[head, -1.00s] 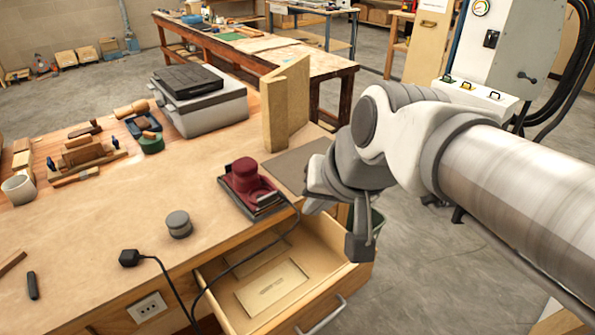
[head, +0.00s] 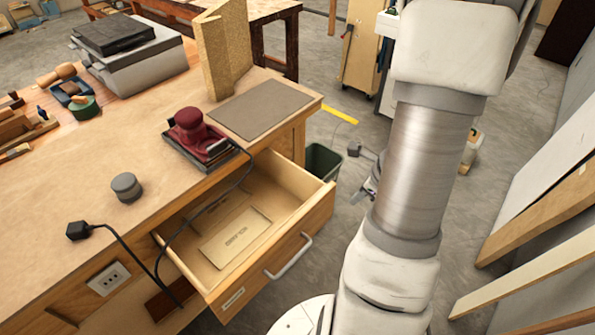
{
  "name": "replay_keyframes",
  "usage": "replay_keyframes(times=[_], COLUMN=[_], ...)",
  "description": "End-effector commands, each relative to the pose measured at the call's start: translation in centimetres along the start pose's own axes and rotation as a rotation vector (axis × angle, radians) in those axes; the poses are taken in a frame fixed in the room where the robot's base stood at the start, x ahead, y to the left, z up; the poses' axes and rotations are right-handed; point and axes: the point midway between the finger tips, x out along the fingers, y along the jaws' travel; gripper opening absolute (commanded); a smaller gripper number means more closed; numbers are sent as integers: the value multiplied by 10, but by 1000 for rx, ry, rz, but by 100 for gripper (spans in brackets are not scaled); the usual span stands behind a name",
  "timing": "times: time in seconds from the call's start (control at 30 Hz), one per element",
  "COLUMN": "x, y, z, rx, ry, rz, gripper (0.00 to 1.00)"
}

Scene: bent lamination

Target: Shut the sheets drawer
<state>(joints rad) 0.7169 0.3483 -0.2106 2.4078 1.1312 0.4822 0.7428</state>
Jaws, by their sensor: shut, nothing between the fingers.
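The drawer (head: 319,217) in the wooden workbench stands open, pulled out toward the front right. It has a silver bar handle (head: 289,257) and a small pale label on its front. A flat tan sheet or packet (head: 235,237) with printing lies inside, with another piece partly seen farther in.
A maroon sander (head: 195,135) sits at the bench edge. Its black cord (head: 165,243) passes across the drawer opening to a plug (head: 78,230) on the bench. A green bin (head: 322,160) stands beyond the drawer. Boards (head: 540,215) lean at the right. Floor shows between bench and boards.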

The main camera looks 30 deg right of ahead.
Motion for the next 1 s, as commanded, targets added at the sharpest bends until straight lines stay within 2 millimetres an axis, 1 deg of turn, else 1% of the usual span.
replay_keyframes(times=[0.03, 0.1, 0.27, 0.37, 0.6, 0.77, 0.83, 1.0], x=[10, 15, 27, 41, 94, 125, 122, 130], y=[6, 11, 15, 16, 18, 19, 17, 16], z=[-12, -20, -26, -27, -28, -28, -12, 6], rx=[47, 84, 110, 110, 108, 107, 101, 102], ry=[7, 11, 14, 15, 14, 14, 13, 14], rz=[20, 34, 45, 45, 47, 46, 44, 44], gripper=[0, 0, 0, 0, 0, 0, 0, 0])
